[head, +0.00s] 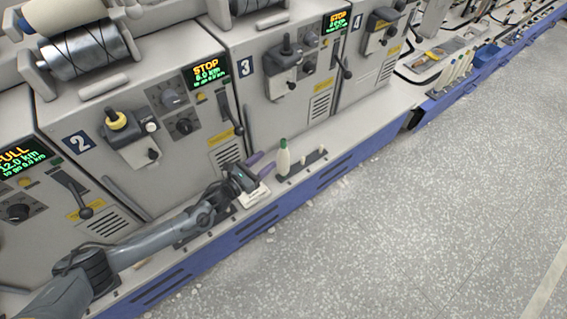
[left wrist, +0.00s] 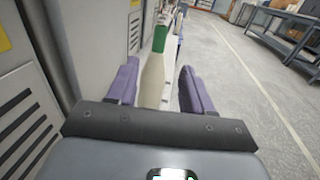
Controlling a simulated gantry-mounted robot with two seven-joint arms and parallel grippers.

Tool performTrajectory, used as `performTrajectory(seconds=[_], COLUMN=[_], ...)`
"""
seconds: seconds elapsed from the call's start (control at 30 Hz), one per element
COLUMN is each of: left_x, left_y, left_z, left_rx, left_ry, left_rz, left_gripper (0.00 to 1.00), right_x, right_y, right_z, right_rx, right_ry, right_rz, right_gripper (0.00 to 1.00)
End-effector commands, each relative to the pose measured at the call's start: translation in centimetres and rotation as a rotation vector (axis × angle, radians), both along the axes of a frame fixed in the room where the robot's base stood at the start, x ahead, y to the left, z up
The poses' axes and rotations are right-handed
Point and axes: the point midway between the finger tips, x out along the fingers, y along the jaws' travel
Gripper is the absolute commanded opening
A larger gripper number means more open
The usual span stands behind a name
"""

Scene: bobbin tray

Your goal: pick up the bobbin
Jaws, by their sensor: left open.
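The bobbin (head: 283,160) is a pale cream cone with a green top. It stands upright on a ledge of the machine, by a tray strip (head: 306,165) with dark pegs. My left gripper (head: 262,163) has purple fingers and is open just to the left of the bobbin in the head view. In the left wrist view the bobbin (left wrist: 154,75) shows between and beyond the two open fingers (left wrist: 158,88). Whether the fingers reach around it I cannot tell. My right gripper is not in view.
The machine front with panel 2 (head: 79,141) and panel 3 (head: 246,66) rises right behind the ledge. Its blue base (head: 262,222) drops to a speckled grey floor (head: 420,220), which is open. Dark blue benches (left wrist: 285,35) stand far off at the right in the left wrist view.

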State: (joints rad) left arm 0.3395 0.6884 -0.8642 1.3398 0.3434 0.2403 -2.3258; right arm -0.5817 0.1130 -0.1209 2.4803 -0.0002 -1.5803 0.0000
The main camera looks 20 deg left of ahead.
Motion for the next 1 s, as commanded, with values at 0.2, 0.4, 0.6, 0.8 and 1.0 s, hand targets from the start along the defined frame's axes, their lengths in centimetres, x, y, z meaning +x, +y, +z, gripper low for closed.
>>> performTrajectory(seconds=[0.2,0.4,0.6,0.8,1.0], left_x=[2.9,4.0,5.5,7.9,8.9], left_y=[-1.2,-1.8,-2.3,-3.2,-3.7], left_z=[-0.2,0.0,-0.1,0.2,0.4], left_rx=[0.000,0.000,-0.003,-0.003,-0.002], left_ry=[-0.003,-0.001,-0.002,-0.001,0.000], left_rz=[0.001,0.001,0.000,0.000,0.000], left_gripper=[0.51,0.51,0.51,0.51,0.51], right_x=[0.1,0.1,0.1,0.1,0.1], right_y=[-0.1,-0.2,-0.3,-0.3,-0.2], right_z=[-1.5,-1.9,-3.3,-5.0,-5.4], right_rx=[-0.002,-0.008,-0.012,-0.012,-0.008], right_ry=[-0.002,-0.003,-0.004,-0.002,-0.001], right_rz=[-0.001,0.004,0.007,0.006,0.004], right_gripper=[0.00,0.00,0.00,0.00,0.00])
